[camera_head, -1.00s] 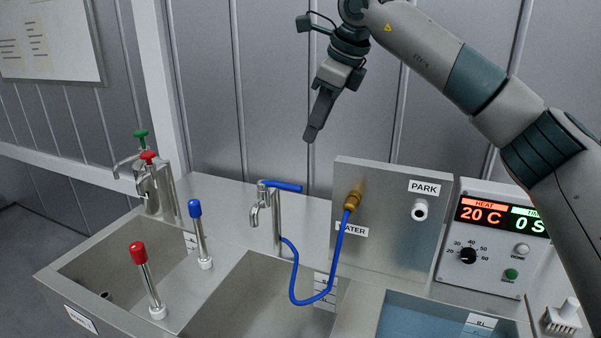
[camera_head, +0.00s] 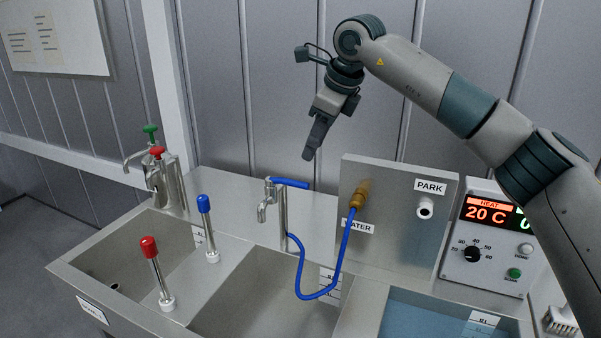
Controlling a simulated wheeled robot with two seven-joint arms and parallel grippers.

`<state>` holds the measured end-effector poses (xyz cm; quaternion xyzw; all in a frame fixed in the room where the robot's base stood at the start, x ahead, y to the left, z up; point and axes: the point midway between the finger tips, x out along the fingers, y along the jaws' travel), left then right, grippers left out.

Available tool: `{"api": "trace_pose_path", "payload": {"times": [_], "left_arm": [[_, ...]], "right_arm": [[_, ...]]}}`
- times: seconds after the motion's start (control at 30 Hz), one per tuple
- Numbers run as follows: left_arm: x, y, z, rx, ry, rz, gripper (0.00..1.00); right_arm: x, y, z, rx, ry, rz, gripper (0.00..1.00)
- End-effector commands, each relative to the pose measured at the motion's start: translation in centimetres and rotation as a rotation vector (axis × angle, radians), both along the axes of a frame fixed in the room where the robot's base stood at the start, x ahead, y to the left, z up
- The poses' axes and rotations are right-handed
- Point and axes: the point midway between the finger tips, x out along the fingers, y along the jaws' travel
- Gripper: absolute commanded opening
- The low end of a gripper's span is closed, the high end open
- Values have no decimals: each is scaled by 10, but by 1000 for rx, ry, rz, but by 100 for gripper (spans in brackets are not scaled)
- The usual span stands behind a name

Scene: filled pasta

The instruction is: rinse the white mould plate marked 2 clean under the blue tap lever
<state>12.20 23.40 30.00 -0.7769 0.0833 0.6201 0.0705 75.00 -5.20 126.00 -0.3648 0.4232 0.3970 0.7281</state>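The blue tap lever (camera_head: 290,183) sits on top of a steel tap (camera_head: 282,215) at the back of the middle sink. The lever points to the right. My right gripper (camera_head: 308,155) hangs just above the right end of the lever, pointing down, and appears apart from it. Its fingers are seen edge-on, so I cannot tell whether they are open or shut. No white mould plate shows in the view. My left gripper is not in view.
The middle sink (camera_head: 225,315) looks empty. A blue hose (camera_head: 300,270) runs to a brass fitting on the panel (camera_head: 385,240). Red-topped (camera_head: 157,275) and blue-topped (camera_head: 206,228) posts stand at left. A water-filled basin (camera_head: 415,318) and a heat control box (camera_head: 490,240) are at right.

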Motion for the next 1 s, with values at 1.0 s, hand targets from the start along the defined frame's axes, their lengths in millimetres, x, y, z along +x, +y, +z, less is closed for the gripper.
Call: {"api": "trace_pose_path", "payload": {"times": [1.0], "left_arm": [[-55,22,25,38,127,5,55]], "right_arm": [[38,31,-105,0,0,-1,33]]}}
